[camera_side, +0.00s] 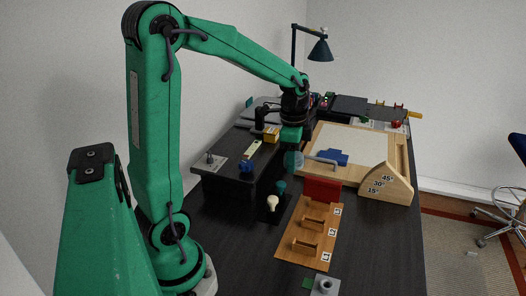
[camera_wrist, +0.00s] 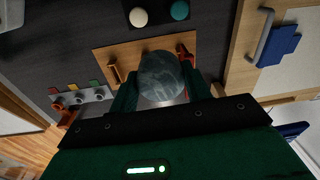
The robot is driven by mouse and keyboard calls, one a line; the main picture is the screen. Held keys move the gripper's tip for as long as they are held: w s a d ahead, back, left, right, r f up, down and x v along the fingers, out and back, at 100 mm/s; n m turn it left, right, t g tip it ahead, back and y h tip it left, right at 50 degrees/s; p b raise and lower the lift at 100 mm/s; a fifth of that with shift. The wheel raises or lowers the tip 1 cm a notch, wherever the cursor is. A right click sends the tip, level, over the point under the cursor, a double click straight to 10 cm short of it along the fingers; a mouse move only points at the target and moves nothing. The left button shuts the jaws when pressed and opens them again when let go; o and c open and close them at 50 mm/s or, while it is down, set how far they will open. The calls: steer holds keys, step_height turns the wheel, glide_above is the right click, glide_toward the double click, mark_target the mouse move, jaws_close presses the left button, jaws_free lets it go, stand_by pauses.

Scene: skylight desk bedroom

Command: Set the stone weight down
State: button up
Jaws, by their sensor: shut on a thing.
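The stone weight (camera_side: 293,160) is a rounded grey-green piece. It hangs under my gripper (camera_side: 292,148) in the side view, seemingly above the dark desk (camera_side: 392,245). In the wrist view the mottled stone weight (camera_wrist: 161,74) sits between the two green fingers of my gripper (camera_wrist: 163,88), which is shut on it. The stone hides part of the wooden rack behind it, and its underside is hidden in the wrist view.
A wooden rack (camera_side: 307,246) with upright pieces and a red block (camera_side: 322,189) stand in front. A cream knob (camera_side: 272,203) and a teal knob (camera_side: 281,186) are beside them. A tilted board (camera_side: 347,139) with a blue piece (camera_side: 333,157) is behind, right.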

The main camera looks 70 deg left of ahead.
steer(key=s+d+f+m, duration=0.2)
steer(key=s+d, duration=0.2)
steer(key=d, duration=0.4)
steer(key=s+d+f+m, duration=0.3)
steer(key=s+d, duration=0.1)
steer(key=d, duration=0.5)
steer(key=shift+s+d+f, duration=0.3)
glide_above(288, 233)
step_height(288, 233, down, 7)
steer(key=shift+f, duration=0.1)
steer(key=shift+f, duration=1.95)
steer(key=shift+f, duration=0.15)
